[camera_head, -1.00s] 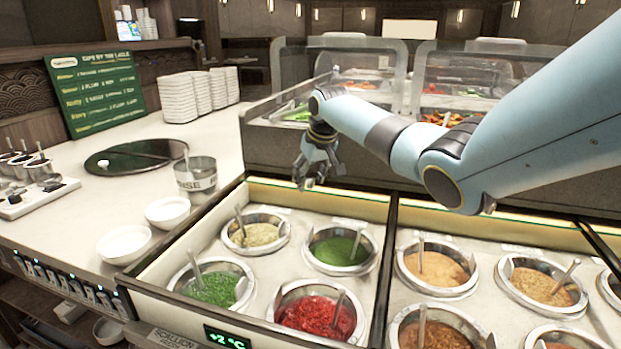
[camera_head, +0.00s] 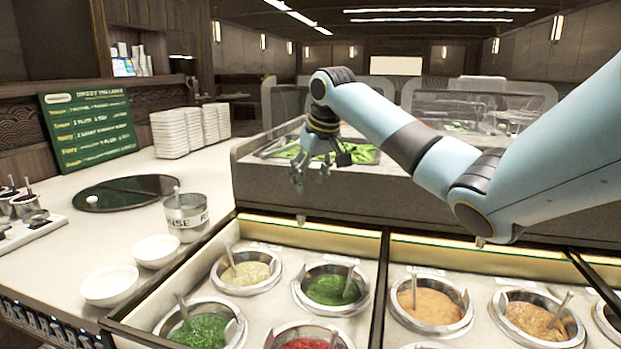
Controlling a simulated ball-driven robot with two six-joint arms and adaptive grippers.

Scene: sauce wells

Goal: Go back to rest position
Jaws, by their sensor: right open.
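My right gripper (camera_head: 311,178) hangs open and empty from the blue arm that comes in from the right. It is above the back edge of the sauce counter, behind the wells, and touches nothing that I can see. Below and in front of it are a beige sauce well (camera_head: 247,272) and a green sauce well (camera_head: 331,288), each with a ladle handle standing in it. Another green well (camera_head: 206,327) and a red well (camera_head: 309,342) are cut by the lower edge. My left gripper is not in view.
Two white bowls (camera_head: 110,285) and a metal rinse pot (camera_head: 186,216) stand on the left counter. Stacked white dishes (camera_head: 180,133) and a green menu board (camera_head: 90,127) are behind. A glass-covered food case (camera_head: 480,110) stands behind my right arm.

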